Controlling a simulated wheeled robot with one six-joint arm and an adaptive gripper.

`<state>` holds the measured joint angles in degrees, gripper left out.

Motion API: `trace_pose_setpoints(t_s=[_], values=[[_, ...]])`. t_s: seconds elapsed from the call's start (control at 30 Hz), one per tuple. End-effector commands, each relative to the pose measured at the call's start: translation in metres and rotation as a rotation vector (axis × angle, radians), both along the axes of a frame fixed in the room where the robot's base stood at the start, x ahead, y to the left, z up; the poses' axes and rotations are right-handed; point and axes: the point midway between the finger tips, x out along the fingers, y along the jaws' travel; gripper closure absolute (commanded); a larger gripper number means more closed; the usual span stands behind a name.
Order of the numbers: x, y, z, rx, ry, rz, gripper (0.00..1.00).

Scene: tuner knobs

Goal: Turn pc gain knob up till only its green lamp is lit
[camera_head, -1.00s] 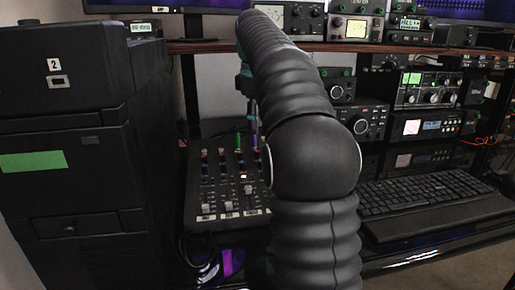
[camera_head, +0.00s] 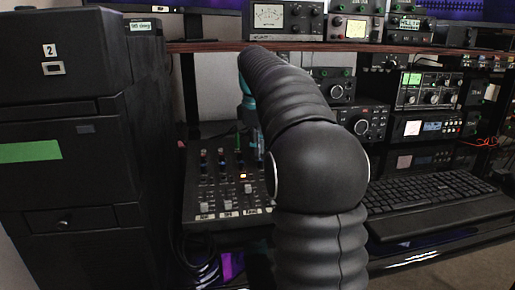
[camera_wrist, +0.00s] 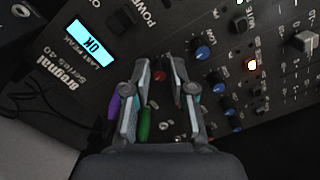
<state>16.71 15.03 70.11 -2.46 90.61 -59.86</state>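The mixer panel (camera_head: 215,190) stands on the desk in the head view, with columns of red and blue knobs and sliders below. It fills much of the wrist view. My gripper (camera_wrist: 160,66) is open over it. A red knob (camera_wrist: 159,76) shows between its fingertips; whether the fingers touch it I cannot tell. Blue knobs (camera_wrist: 202,50) follow to the right. An amber lamp (camera_wrist: 251,65) is lit on the panel, and it also shows in the head view (camera_head: 243,176). I see no green lamp lit. The knob labels are too small to read, so I cannot tell which is pc gain.
Green (camera_wrist: 144,125) and purple (camera_wrist: 114,106) plugs lie beside the fingers. In the head view a keyboard (camera_head: 425,200) lies right, a black cabinet (camera_head: 70,150) stands left, and radios (camera_head: 425,90) fill the shelves behind.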

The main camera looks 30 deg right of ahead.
Motion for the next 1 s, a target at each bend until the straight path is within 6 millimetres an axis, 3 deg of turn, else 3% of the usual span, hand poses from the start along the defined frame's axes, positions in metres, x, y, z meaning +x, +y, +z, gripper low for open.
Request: trace_pose_setpoints(t_s=[0.07,0.27,0.6,0.87,0.9,0.97,1.0], values=[[0.0000,0.0000,0.0000,0.000,0.000,0.000,1.00],[0.0000,0.0000,0.0014,-0.001,0.001,0.009,1.00],[0.0005,0.0000,0.0007,-0.016,0.005,0.166,1.00],[0.0006,0.0000,-0.0002,-0.016,0.004,0.168,1.00],[0.0006,-0.0001,-0.0002,-0.016,0.004,0.168,0.74],[0.0006,-0.0001,-0.0001,-0.016,0.004,0.168,0.59],[0.0005,-0.0001,-0.0001,-0.016,0.004,0.168,0.58]])
